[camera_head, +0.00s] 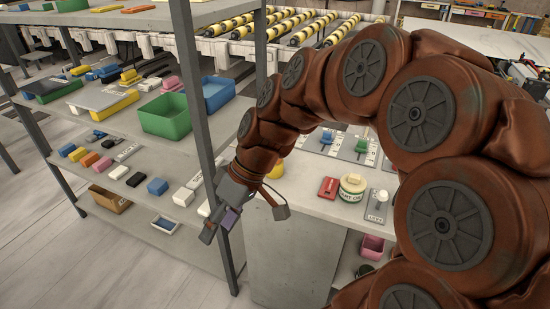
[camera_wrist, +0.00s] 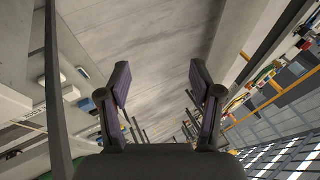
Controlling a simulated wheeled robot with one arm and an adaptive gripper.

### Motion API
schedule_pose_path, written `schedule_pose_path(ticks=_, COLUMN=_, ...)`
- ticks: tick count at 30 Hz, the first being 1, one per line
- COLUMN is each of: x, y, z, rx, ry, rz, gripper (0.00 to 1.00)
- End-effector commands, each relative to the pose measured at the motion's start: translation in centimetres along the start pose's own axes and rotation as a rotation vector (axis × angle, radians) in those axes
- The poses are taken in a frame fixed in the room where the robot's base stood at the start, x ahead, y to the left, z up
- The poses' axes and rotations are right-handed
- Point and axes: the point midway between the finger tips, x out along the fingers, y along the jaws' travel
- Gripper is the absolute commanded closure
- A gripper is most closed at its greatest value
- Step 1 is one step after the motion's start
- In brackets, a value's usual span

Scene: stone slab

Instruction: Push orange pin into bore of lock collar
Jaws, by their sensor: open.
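My gripper (camera_head: 245,222) hangs in front of the slab's left edge, beside the grey shelf post. Its fingers are spread and empty, and the wrist view shows bare floor between the fingertips (camera_wrist: 158,75). I cannot pick out the orange pin for certain in either view. I cannot identify the lock collar for certain either. A round cream and green item with lettering (camera_head: 352,187) stands on the slab, right of my gripper. A yellow item (camera_head: 276,170) is partly hidden behind my arm.
The pale stone slab (camera_head: 318,208) also bears a red block (camera_head: 328,187) and a grey plate with a white knob (camera_head: 378,204). A grey shelf unit (camera_head: 140,215) with bins and coloured blocks stands left. Its post (camera_head: 205,95) rises close to my gripper. A roller conveyor (camera_head: 300,28) lies behind.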

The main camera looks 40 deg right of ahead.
Motion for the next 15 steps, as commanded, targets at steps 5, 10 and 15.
schedule_pose_path(ticks=5, x=-3.6, y=6.2, z=-5.2, rx=-0.125, ry=0.252, rz=-0.053, gripper=0.35)
schedule_pose_path(ticks=10, x=-8.5, y=14.0, z=-7.5, rx=-0.23, ry=0.503, rz=0.002, gripper=0.35)
schedule_pose_path(ticks=15, x=-13.4, y=22.4, z=-6.8, rx=-0.293, ry=0.708, rz=0.138, gripper=0.35)
